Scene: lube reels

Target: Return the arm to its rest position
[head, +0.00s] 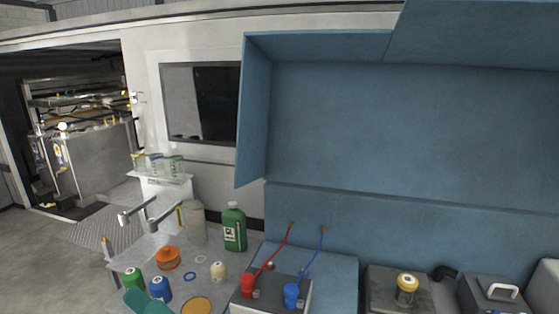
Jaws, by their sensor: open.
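I cannot make out my arm or my gripper in the head view. The view shows a grey worktop (215,262) at the lower left with bottles and small containers on it. What my arm's pose is, and whether the gripper holds anything, cannot be seen here.
On the worktop stand a green bottle (234,228), a translucent jug (192,222), an orange container (167,258) and a grey metal fixture (150,215). A box with red (247,287) and blue (291,295) fittings is at bottom centre. A large blue cabinet (400,120) overhangs the right.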

